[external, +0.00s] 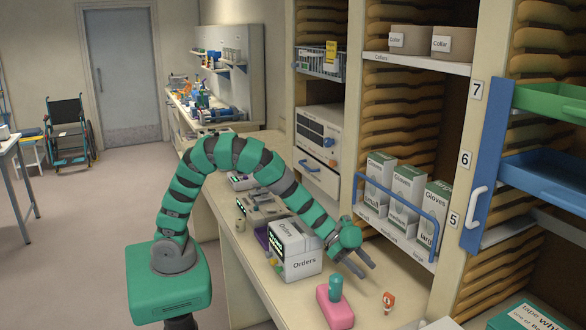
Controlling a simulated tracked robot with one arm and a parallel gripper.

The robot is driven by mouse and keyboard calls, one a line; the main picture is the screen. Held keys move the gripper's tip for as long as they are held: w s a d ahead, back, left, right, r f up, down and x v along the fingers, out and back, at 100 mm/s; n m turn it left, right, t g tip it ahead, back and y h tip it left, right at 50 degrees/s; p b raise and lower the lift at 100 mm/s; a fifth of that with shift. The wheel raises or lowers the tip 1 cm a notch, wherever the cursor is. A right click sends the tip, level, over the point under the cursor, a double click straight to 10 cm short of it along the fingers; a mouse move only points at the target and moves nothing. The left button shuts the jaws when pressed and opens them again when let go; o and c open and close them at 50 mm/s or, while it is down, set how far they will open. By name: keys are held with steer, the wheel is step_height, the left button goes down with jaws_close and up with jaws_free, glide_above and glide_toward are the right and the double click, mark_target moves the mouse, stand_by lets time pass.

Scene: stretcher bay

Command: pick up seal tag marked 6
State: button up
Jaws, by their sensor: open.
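A small orange-red tag with a white patch (388,301) stands on the counter at the lower right. It may be the seal tag, but its marking is too small to read. My gripper (366,270) is open and empty. It hangs above the counter, up and to the left of the tag and apart from it. The only readable 6 is on a white plate (465,159) fixed to the shelf upright, between plates marked 7 and 5.
A white Orders box (301,265) stands left of my gripper. A pink block (333,312) and a teal cylinder (336,287) are near the tag. Glove boxes (405,190) stand behind a blue rail (397,203). Counter (362,298) between block and tag is bare.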

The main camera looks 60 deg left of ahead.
mark_target(388, 294)
steer(key=x, duration=0.7)
steer(key=shift+s+f, duration=0.1)
steer(key=shift+b+x, duration=0.35)
steer(key=shift+x, duration=2.15)
steer(key=shift+f, duration=0.15)
jaws_close()
